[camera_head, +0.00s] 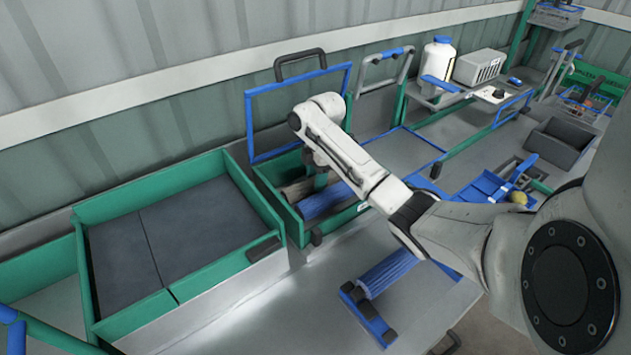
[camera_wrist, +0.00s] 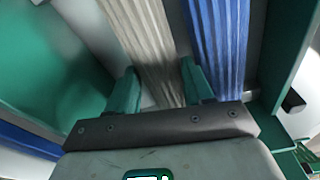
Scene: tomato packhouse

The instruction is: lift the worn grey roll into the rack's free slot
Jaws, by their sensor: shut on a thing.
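The worn grey roll (camera_head: 295,190) lies in the green-sided bed of the machine, beside a blue ribbed roll (camera_head: 326,201). In the wrist view the worn grey roll (camera_wrist: 143,45) runs between the two green fingers of my gripper (camera_wrist: 160,88), which is shut on it. The blue roll (camera_wrist: 218,40) is just to its right, outside the fingers. In the head view my gripper (camera_head: 318,182) is partly hidden by my arm. The rack (camera_head: 368,318) with blue ends stands on the grey surface nearer me and holds another blue roll (camera_head: 388,272). My arm hides part of it, and I cannot make out its free slot.
A blue-edged hinged guard (camera_head: 249,125) stands raised behind the bed. A green-walled table with dark grey mats (camera_head: 190,235) is at the left. The green wall (camera_wrist: 290,65) of the bed is close on the right in the wrist view.

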